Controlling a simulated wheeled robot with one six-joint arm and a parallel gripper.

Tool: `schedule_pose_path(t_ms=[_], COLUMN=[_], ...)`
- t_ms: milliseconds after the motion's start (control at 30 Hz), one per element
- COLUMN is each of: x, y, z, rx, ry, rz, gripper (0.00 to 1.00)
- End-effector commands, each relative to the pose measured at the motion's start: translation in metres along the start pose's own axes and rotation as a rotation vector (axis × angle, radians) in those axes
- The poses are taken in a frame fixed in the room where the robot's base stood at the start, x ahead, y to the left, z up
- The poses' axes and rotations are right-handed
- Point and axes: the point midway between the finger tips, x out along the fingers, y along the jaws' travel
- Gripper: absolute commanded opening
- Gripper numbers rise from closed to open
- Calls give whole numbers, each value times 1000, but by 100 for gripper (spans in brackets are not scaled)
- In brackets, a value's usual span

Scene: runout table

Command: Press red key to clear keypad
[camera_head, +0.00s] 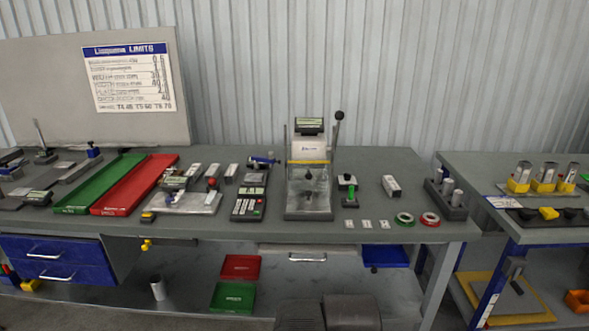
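A black keypad (248,204) with a small display at its top and rows of light keys lies on the grey table, left of the press-like stand. A green key shows near its lower right. The keys are too small here to pick out the red one with certainty, and the display text cannot be read. My gripper is not in view.
A press-like stand (309,178) with an upright lever stands right of the keypad. A grey plate (186,203) with small parts lies to its left, beyond it a red tray (133,184) and a green tray (98,184). The table front below the keypad is clear.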

Motion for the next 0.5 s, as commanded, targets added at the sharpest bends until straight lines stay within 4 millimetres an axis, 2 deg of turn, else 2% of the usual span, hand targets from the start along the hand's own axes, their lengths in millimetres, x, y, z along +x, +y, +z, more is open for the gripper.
schedule_pose_path(t_ms=[33,100,500], x=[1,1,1], y=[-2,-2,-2], z=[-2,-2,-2], rx=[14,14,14], ry=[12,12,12], rz=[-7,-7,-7], gripper=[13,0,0])
